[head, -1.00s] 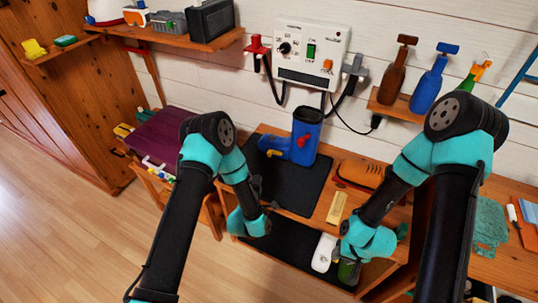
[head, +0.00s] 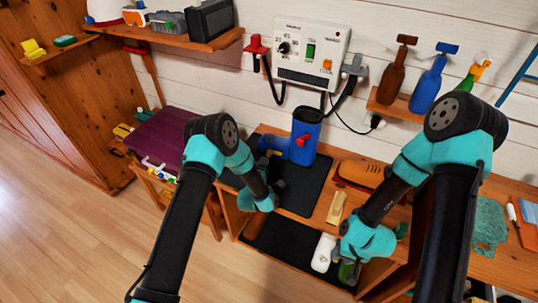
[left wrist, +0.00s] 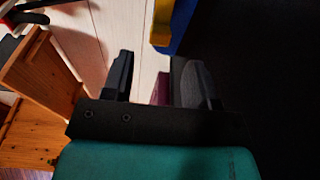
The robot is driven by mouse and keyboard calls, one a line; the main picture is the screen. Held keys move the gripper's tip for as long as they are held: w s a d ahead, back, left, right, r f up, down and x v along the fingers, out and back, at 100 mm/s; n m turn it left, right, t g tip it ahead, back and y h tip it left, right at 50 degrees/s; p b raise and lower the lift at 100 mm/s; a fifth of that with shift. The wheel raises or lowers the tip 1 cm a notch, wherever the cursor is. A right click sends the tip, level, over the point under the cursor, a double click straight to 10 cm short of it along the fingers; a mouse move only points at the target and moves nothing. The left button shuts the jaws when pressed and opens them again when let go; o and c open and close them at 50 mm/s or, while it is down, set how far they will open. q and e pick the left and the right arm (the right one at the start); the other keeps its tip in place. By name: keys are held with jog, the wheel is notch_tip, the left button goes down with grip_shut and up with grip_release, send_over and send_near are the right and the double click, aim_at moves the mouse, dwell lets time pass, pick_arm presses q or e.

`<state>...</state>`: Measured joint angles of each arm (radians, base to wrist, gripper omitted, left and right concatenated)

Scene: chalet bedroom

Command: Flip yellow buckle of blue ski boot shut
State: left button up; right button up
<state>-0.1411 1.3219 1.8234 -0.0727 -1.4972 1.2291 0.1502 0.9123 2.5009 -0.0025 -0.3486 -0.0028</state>
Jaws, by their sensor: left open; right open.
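The blue ski boot (head: 305,128) stands upright on a black mat on the bench, its toe pointing left in the head view. A red buckle (head: 302,141) is on its shaft. My left gripper (head: 277,186) is in front of the toe, open and empty. In the left wrist view, the yellow buckle (left wrist: 161,24) and a strip of blue boot (left wrist: 183,22) show at the top, beyond the open fingers (left wrist: 157,78) and apart from them. My right gripper (head: 350,262) is open, low at the front of the bench, away from the boot; its fingertips are mostly hidden.
The black mat (head: 310,195) lies under the boot. An orange-brown brush (head: 360,173) and a pale block (head: 337,207) lie to its right. A white control box (head: 311,55) hangs on the wall behind. A purple-topped stool (head: 165,138) stands left. A white object (head: 323,252) lies below.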

aim_at(268, 155)
pick_arm(q)
jog(key=x, duration=0.7)
jog(key=shift+w, duration=0.2)
jog(key=shift+c, duration=0.3)
jog(key=c, duration=0.9)
jog(key=shift+o, duration=0.2)
jog(key=shift+w+m+h, duration=0.25)
jog(key=shift+m+h, duration=0.25)
jog(key=shift+h, duration=0.3)
jog(key=o, duration=0.9)
